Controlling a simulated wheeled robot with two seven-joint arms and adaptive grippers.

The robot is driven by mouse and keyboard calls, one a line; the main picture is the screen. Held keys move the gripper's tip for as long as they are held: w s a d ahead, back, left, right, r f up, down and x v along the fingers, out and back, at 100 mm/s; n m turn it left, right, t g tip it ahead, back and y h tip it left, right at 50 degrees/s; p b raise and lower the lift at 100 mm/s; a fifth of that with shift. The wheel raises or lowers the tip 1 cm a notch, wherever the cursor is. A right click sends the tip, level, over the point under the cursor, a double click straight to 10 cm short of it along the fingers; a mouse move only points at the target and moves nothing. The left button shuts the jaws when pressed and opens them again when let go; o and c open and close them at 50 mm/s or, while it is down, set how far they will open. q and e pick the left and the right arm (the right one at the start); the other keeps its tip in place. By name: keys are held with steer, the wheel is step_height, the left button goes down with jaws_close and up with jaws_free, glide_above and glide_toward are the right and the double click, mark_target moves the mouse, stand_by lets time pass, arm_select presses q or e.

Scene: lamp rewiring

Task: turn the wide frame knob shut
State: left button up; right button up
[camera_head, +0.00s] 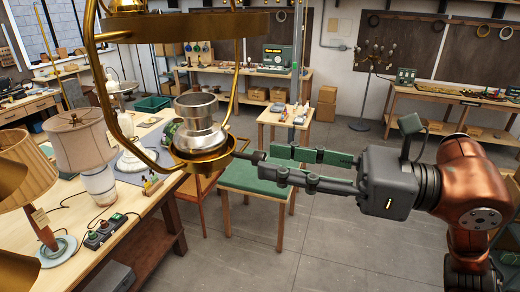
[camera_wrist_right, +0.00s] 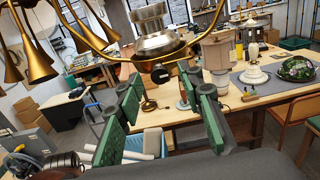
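A brass lamp frame (camera_head: 92,40) hangs at the left of the head view, with curved arms meeting at a brass cup (camera_head: 203,150). A silver socket-like part (camera_head: 199,122) sits in the cup. A small dark knob (camera_head: 253,156) sticks out from the cup's right side; in the right wrist view the knob (camera_wrist_right: 160,74) shows below the silver part. My right gripper (camera_head: 277,163) is at the knob's right. Its green-padded fingers are spread, one above and one below the knob's line, and I see nothing between the pads. Contact cannot be told. My left gripper is not in view.
A wooden workbench (camera_head: 160,205) at the left holds table lamps (camera_head: 82,140) and a small switch box (camera_head: 100,233). A green-topped stool (camera_head: 255,178) stands under my right gripper. The floor (camera_head: 330,245) at the lower middle is clear.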

mark_target(265, 159)
steer(key=shift+p+x, duration=0.45)
steer(key=shift+x, duration=1.4)
steer(key=shift+c, duration=0.5)
jaws_close()
